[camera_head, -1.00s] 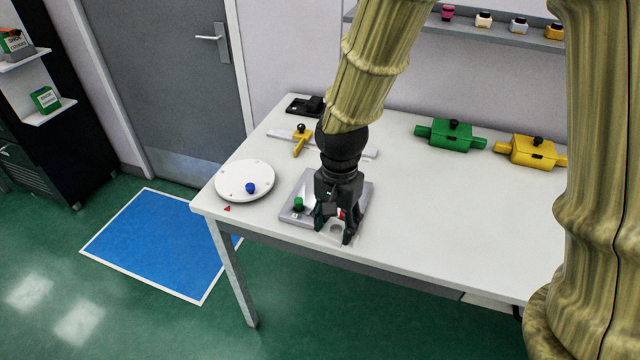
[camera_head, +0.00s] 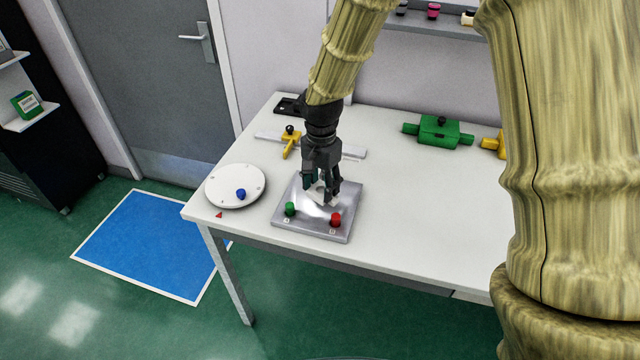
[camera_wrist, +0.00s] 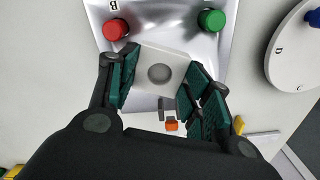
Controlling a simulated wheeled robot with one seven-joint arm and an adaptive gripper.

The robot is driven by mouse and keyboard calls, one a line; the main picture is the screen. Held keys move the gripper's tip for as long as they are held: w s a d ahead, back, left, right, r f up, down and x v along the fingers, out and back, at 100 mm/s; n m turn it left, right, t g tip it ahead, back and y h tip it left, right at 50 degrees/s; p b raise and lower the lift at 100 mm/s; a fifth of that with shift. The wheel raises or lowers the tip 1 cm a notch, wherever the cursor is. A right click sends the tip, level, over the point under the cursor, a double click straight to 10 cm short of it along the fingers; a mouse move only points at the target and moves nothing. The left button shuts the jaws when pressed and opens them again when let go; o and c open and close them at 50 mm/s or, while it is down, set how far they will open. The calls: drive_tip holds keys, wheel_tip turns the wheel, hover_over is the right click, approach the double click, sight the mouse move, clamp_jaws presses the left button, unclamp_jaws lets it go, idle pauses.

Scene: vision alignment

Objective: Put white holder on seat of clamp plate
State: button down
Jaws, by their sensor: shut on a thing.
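The white holder (camera_wrist: 160,72) is a pale square block with a round recess in its top. My gripper (camera_wrist: 158,88) is shut on it, with a green-padded finger on each side. The holder looks slightly turned against the plate in the wrist view. The clamp plate (camera_head: 340,232) is a shiny grey square on the table, with a green knob (camera_head: 290,208) and a red knob (camera_head: 336,219) at its front corners. In the head view my gripper (camera_head: 322,195) is over the plate's middle. The seat is hidden, and I cannot tell whether the holder touches the plate.
A white round disc (camera_head: 225,195) with a blue knob (camera_head: 241,194) lies left of the plate. Behind are a rail with a yellow slider (camera_head: 290,142) and a black block (camera_head: 288,105). A green box (camera_head: 438,130) stands further right. The table's right front is clear.

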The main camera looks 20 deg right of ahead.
sight(320, 184)
drive_tip(key=shift+w+d+f, duration=0.1)
drive_tip(key=shift+w+d, duration=0.05)
drive_tip(key=shift+w, duration=0.85)
drive_tip(key=shift+f+p, duration=0.85)
drive_tip(key=shift+f, duration=0.85)
drive_tip(key=shift+f, duration=0.15)
drive_tip(key=c, duration=0.6)
unclamp_jaws()
drive_tip(key=shift+c, duration=0.2)
wheel_tip(320, 184, up, 12)
drive_tip(key=b, duration=0.3)
